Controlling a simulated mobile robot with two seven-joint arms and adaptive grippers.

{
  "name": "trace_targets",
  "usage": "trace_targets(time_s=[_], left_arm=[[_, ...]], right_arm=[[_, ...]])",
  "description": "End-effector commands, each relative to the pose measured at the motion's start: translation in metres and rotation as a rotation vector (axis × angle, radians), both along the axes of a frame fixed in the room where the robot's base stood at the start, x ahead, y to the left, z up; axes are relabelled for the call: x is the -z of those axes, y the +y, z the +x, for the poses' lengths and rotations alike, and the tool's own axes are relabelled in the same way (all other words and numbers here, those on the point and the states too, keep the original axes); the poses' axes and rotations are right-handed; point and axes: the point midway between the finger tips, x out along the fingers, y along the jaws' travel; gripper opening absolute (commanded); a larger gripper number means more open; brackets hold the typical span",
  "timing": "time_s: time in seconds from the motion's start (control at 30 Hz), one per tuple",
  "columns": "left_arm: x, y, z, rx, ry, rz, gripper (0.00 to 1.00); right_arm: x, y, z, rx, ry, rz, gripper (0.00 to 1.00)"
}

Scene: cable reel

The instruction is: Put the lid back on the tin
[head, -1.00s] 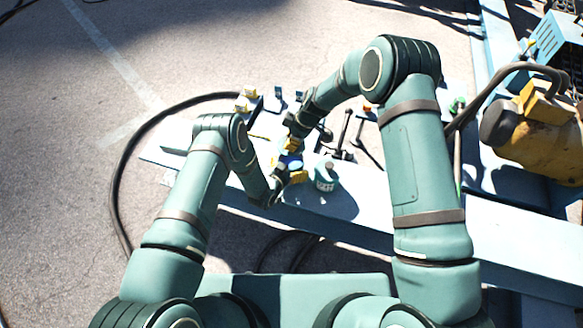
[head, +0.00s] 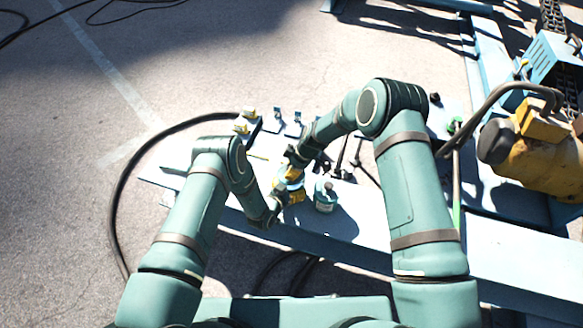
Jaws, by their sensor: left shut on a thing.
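My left gripper (head: 291,197), with yellow fingers, is low over the pale blue bench, shut on a small light-blue and white thing (head: 288,184). This thing looks like the tin, but it is mostly hidden by the grippers. My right gripper (head: 292,173) comes down right above it, its yellow fingers close to or touching its top. I cannot tell whether the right gripper is open or shut. The lid cannot be made out; it may be hidden between the grippers.
A teal container (head: 325,199) with a pale label stands upright just right of the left gripper. Dark tools (head: 342,160) lie behind it. Small yellow and blue pieces (head: 246,122) stand at the bench's back left. A yellow machine (head: 530,150) is at right.

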Motion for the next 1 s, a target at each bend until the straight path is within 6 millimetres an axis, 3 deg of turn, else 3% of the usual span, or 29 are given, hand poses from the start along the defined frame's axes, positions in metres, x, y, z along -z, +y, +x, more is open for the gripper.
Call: trace_targets(time_s=[1.0], left_arm=[[0.000,0.000,0.000,0.000,0.001,0.000,0.42]], right_arm=[[0.018,0.000,0.000,-0.006,0.000,0.000,0.00]])
